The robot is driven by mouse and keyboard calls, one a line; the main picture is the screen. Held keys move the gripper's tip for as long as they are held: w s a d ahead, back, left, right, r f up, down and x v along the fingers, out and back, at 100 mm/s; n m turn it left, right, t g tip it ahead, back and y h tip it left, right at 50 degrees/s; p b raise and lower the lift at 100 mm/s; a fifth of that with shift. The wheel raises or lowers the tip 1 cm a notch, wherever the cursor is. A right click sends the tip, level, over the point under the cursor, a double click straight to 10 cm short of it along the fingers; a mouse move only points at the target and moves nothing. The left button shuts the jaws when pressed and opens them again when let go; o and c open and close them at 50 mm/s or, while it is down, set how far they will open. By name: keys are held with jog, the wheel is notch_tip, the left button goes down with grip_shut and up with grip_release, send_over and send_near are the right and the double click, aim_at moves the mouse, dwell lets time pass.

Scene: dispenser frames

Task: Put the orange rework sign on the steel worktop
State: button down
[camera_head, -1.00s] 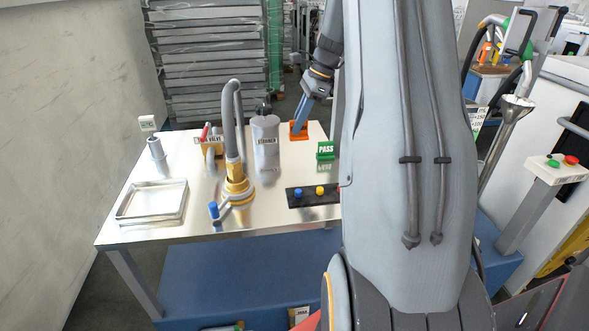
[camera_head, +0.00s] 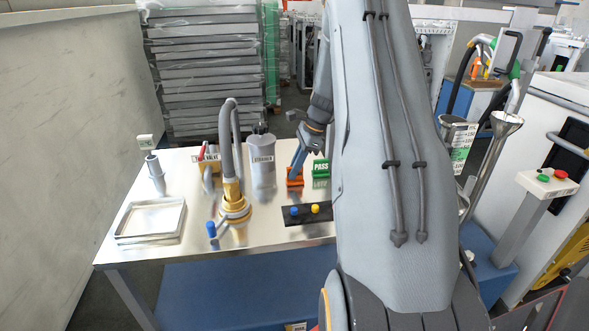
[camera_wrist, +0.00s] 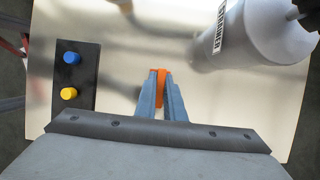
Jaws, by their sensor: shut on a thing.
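The orange rework sign (camera_head: 295,181) is between the fingers of my gripper (camera_head: 296,169), over the right part of the steel worktop (camera_head: 190,250). It is close to the worktop; whether it touches is unclear. In the wrist view the orange sign (camera_wrist: 160,79) shows as a narrow strip between the blue-grey fingertips of my gripper (camera_wrist: 160,74). My gripper is shut on it. Its lettering is not readable here. The green PASS sign (camera_head: 321,168) stands just to its right in the head view.
The grey strainer bottle (camera_head: 262,165) stands left of the orange sign. A black strip with blue and yellow knobs (camera_head: 294,219) lies in front. A hose on a yellow base (camera_head: 234,207) and a metal tray (camera_head: 122,239) are further left. Bare steel lies between sign and strip.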

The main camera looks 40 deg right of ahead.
jog(key=shift+f, duration=0.15)
jog(key=c, duration=1.8)
grip_release()
jog(key=shift+c, duration=0.2)
jog(key=b+v, duration=0.3)
jog(key=v, duration=0.9)
jog(key=s+a+f+n+g+h, duration=0.1)
jog(key=s+a+n, duration=0.1)
jog(key=a+n, duration=0.35)
jog(key=s+a+f+n+h, duration=0.1)
jog(key=s+a+f+n, duration=0.15)
jog(key=a, duration=0.55)
jog(key=s+a+n+g, duration=0.1)
jog(key=s+a+n, duration=0.1)
jog(key=a+n, duration=0.35)
jog(key=s+a+f+n+h, duration=0.1)
jog(key=s+a+f+n, duration=0.1)
jog(key=s+a+n, duration=0.3)
jog(key=s+a+f+n+h, duration=0.1)
jog(key=s+a+f+n, duration=0.1)
jog(key=s+a+n, duration=0.3)
jog(key=s+a, duration=0.4)
jog(key=shift+f+t, duration=0.3)
jog(key=shift+t, duration=0.1)
